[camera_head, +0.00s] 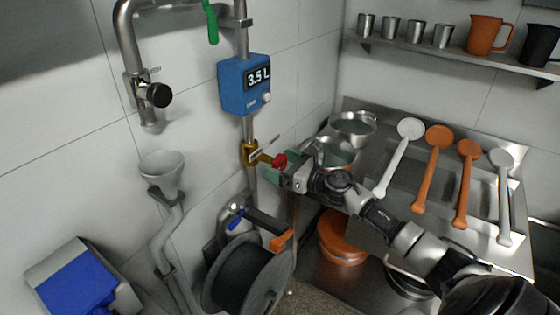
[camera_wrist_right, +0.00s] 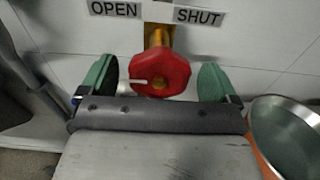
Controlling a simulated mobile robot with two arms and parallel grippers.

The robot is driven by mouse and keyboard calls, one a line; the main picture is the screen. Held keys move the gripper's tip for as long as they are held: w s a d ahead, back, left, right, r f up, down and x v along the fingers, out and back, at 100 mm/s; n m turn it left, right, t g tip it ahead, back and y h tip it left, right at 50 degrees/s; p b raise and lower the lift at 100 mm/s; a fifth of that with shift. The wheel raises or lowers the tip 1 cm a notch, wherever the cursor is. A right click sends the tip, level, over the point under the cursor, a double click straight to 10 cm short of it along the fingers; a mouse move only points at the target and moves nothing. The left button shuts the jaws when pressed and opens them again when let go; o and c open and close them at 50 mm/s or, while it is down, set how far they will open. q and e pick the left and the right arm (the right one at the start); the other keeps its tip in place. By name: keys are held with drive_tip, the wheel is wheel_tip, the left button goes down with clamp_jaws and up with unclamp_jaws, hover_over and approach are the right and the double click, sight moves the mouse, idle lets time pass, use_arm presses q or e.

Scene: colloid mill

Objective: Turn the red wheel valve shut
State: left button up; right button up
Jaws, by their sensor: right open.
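The red wheel valve (camera_head: 279,161) sits on a brass fitting (camera_head: 250,153) on the vertical pipe, below the blue meter. In the right wrist view the red wheel (camera_wrist_right: 160,74) is centred between two green fingertips, with a white pointer mark on its left side. Labels above read OPEN (camera_wrist_right: 114,9) on the left and SHUT (camera_wrist_right: 199,16) on the right. My right gripper (camera_head: 278,177) is open at the wheel; in the right wrist view (camera_wrist_right: 158,82) a gap shows on each side of it. My left gripper is not in view.
A blue meter (camera_head: 244,85) reading 3.5 L is above the valve. A hose reel (camera_head: 245,275) stands below it. Metal pots (camera_head: 352,127) and long-handled scoops (camera_head: 437,138) are to the right. A funnel (camera_head: 161,170) is on the left.

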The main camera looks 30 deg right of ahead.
drive_tip(key=shift+w+a, duration=0.15)
drive_tip(key=shift+w, duration=0.15)
drive_tip(key=shift+c, duration=0.4)
drive_tip(key=c, duration=0.9)
drive_tip(key=shift+o, duration=0.2)
